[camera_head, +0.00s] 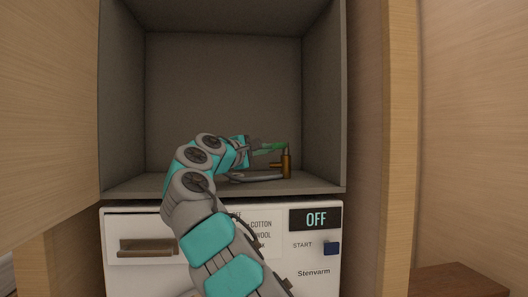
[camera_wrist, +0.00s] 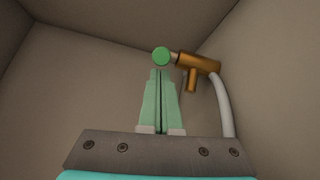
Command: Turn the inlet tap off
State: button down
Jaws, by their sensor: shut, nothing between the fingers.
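The inlet tap (camera_head: 286,164) is a small brass fitting standing in the right part of the grey cabinet compartment. In the wrist view its brass body (camera_wrist: 202,64) has a round green handle end (camera_wrist: 162,57), and a grey hose (camera_wrist: 224,105) runs from it. My gripper (camera_wrist: 158,74) is shut and empty, with its pale green fingertips just below the green handle end in that view. I cannot tell whether they touch it. In the head view my gripper (camera_head: 268,152) reaches in from the left beside the tap, and the green parts overlap there.
The grey compartment walls (camera_head: 324,100) close in on both sides and behind. A wooden door panel (camera_head: 48,110) is at left.

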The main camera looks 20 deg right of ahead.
jog(key=shift+s+b, duration=0.2)
jog(key=shift+b, duration=0.1)
dwell(0.4)
jog(key=shift+w+t, duration=0.1)
jog(key=shift+t, duration=0.2)
jog(key=shift+d+n+b, duration=0.1)
jog(key=shift+n+b, duration=0.2)
jog(key=shift+b, duration=0.05)
